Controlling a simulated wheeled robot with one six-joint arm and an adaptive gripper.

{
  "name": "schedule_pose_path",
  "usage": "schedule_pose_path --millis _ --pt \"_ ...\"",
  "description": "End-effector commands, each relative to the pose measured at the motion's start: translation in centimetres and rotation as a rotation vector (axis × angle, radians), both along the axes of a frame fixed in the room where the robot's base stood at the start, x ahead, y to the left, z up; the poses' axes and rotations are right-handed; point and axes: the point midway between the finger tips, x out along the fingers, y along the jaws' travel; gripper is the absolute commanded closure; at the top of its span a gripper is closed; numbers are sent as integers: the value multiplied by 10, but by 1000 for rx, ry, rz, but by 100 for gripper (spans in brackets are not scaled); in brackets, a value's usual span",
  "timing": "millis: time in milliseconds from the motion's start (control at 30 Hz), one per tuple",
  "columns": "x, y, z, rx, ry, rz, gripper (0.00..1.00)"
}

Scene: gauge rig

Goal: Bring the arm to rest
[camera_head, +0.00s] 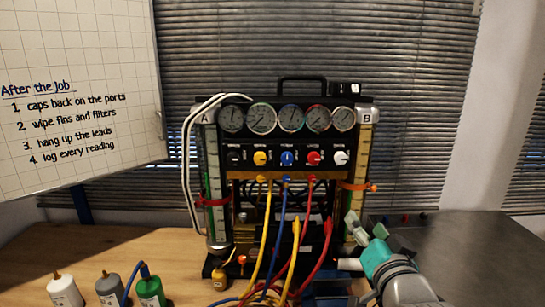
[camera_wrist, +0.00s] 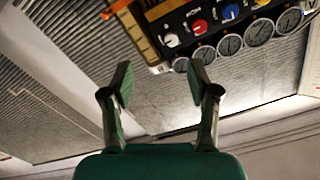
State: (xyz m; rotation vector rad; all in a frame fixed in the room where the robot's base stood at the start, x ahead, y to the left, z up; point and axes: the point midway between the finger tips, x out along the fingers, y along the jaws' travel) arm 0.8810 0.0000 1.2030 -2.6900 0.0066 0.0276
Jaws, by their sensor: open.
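My gripper (camera_head: 378,230) is at the lower right in the head view, in front of the right side of the gauge rig (camera_head: 273,145). Its two fingers stand apart with nothing between them. In the wrist view my gripper (camera_wrist: 159,82) also shows spread, empty fingers. The rig's panel (camera_wrist: 212,22) appears upside down beyond them there, with gauges and coloured knobs. No contact between the fingers and the rig is visible. Part of my arm runs off the bottom edge of the head view.
Yellow, blue and red hoses (camera_head: 265,235) hang from the rig onto the wooden table (camera_head: 130,250). Several bottles (camera_head: 150,291) stand at the front left. A whiteboard (camera_head: 80,60) is at the left. A dark grey surface (camera_head: 480,250) at the right looks mostly clear.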

Motion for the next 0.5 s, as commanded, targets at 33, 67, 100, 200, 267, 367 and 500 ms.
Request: schedule_pose_path --millis 33,67,100,200,267,367,500 --pt "-2 0 -11 -5 8 0 40" --pt "-3 0 -16 -9 10 1 40" --pt "-5 0 -24 -14 14 1 40" --pt "-12 0 -48 -31 24 1 40" --pt "-18 0 -66 -42 33 1 40" --pt "-31 0 -98 -66 47 3 40" --pt "-53 0 -140 -98 65 6 40"
